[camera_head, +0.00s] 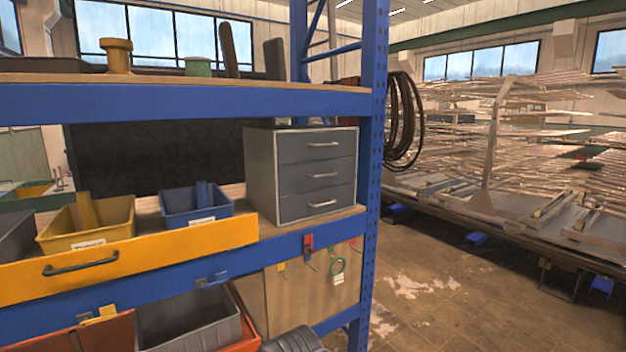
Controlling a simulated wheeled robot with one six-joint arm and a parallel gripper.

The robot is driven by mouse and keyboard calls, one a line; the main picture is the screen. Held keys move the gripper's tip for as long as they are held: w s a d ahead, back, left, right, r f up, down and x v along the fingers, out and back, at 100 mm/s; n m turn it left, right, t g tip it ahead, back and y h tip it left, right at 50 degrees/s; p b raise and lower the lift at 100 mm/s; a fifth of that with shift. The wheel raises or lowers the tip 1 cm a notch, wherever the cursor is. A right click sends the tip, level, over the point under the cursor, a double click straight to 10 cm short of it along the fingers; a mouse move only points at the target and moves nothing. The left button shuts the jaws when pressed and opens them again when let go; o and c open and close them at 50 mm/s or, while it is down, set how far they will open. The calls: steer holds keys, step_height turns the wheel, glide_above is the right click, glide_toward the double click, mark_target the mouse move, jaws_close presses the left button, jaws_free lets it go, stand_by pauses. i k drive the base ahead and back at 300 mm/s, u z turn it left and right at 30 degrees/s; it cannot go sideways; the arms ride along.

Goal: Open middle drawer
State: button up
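A small grey cabinet (260,172) stands on the middle shelf of the blue rack, near its right upright. It has three drawers stacked one above another, each with a light metal handle. The middle drawer (300,180) appears closed, with its front in line with the others. Its handle (323,175) lies across the front, right of centre. The top drawer (300,150) and the bottom drawer (300,207) also look closed. My gripper is not in view.
A yellow bin (115,220) and a blue bin (215,208) sit left of the cabinet, behind a yellow front panel (190,243). The blue upright (372,130) stands right of the cabinet, with coiled cable (418,130) beyond. Floor (430,290) at right is open.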

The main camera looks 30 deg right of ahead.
mark_target(303, 177)
steer(key=z, duration=0.7)
steer(key=i, duration=0.95)
steer(key=z, duration=0.1)
